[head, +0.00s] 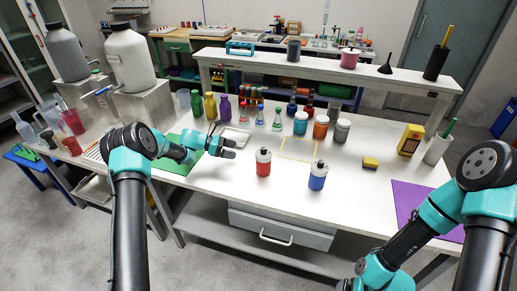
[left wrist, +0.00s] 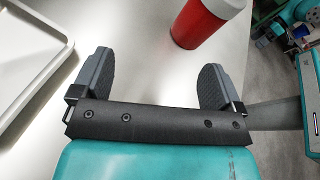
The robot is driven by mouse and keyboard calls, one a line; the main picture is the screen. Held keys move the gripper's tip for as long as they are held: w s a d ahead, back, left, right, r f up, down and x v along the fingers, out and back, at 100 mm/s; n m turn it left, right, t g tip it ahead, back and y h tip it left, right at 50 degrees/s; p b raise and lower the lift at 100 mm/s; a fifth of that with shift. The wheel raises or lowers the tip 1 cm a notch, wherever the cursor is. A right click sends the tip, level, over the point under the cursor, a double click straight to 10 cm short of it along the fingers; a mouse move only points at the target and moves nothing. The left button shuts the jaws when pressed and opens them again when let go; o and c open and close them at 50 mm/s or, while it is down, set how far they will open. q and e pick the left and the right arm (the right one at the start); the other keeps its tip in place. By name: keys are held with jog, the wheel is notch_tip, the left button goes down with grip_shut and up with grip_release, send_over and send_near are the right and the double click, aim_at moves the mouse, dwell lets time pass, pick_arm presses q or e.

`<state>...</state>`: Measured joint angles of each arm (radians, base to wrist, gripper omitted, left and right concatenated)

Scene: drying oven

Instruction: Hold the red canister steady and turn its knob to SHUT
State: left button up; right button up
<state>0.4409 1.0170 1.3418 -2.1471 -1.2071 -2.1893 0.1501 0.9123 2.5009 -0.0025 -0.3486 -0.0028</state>
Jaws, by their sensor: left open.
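The red canister (head: 263,163) stands upright on the white table near its front edge, with a grey-white top. Its knob is too small to read. In the left wrist view the red canister (left wrist: 199,22) shows only in part, beyond the right finger, and its top is cut off. My left gripper (head: 229,147) is open and empty, left of the canister and apart from it. In the left wrist view the open fingers (left wrist: 155,80) have only bare tabletop between them.
A blue canister (head: 317,177) stands right of the red one. A white tray (head: 235,138) lies behind my left gripper, on the left in the wrist view (left wrist: 45,62). A green mat (head: 178,165) lies left, a purple mat (head: 425,207) right. Several bottles stand farther back.

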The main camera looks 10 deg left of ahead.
aim_at(261, 165)
pick_arm(q)
jog(key=s+d+m+g, duration=0.2)
jog(key=d+m, duration=0.1)
jog(key=s+d+m+g, duration=0.1)
jog(key=m, duration=0.1)
jog(key=shift+d+f+h, duration=0.2)
jog(key=shift+f+h, duration=0.1)
jog(key=shift+f, duration=0.1)
jog(key=shift+d, duration=0.1)
jog(key=shift+x, duration=4.95)
jog(key=shift+c, duration=0.2)
jog(key=c, duration=0.6)
